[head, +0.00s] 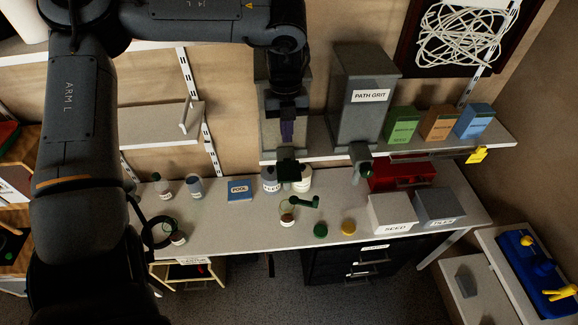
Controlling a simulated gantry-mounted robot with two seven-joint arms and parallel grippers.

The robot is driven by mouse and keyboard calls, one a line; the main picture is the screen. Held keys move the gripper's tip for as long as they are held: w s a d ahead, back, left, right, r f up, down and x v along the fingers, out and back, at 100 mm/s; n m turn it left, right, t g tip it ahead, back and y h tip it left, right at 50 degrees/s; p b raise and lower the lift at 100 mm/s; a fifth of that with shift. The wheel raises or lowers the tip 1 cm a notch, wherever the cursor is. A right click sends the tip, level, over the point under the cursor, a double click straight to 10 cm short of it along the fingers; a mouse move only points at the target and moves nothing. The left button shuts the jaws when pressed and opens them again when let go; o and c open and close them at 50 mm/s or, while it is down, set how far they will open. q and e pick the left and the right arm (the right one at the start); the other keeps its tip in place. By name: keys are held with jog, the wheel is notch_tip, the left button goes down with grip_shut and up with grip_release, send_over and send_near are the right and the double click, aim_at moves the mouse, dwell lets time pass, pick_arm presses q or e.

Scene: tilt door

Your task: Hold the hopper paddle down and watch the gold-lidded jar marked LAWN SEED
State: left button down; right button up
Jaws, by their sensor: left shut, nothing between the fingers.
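My left gripper (287,138) points down in front of the left grey hopper (267,130) and hides much of it. Its fingers are shut with nothing between them. Below them is the hopper's dark spout (288,168). A green handle-like part (303,202) shows lower, above the bench; I cannot tell whether it is the paddle or whether the fingers touch it. A small clear jar (288,219) with brownish contents or top stands below the spout. A gold round lid (348,227) shows on the bench at right, beside a green one (320,230). No LAWN SEED label is readable. My right gripper is out of view.
A PATH GRIT hopper (364,105) stands right of my gripper, with green, brown and blue boxes on the shelf. A red toolbox (402,174), SEED bin (391,213) and grey bin (439,208) fill the bench's right end. A blue box (240,190) and bottles stand left.

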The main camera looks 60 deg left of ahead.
pick_arm(q)
jog(key=shift+w+d+r+y+b, duration=0.1)
jog(key=shift+w+r+y+b, duration=0.4)
jog(key=shift+r, duration=0.25)
jog(key=shift+f, duration=0.1)
jog(key=p, duration=0.2)
send_near(290, 171)
jog(key=f, duration=0.5)
jog(key=shift+s, duration=0.2)
jog(key=shift+f, duration=0.9)
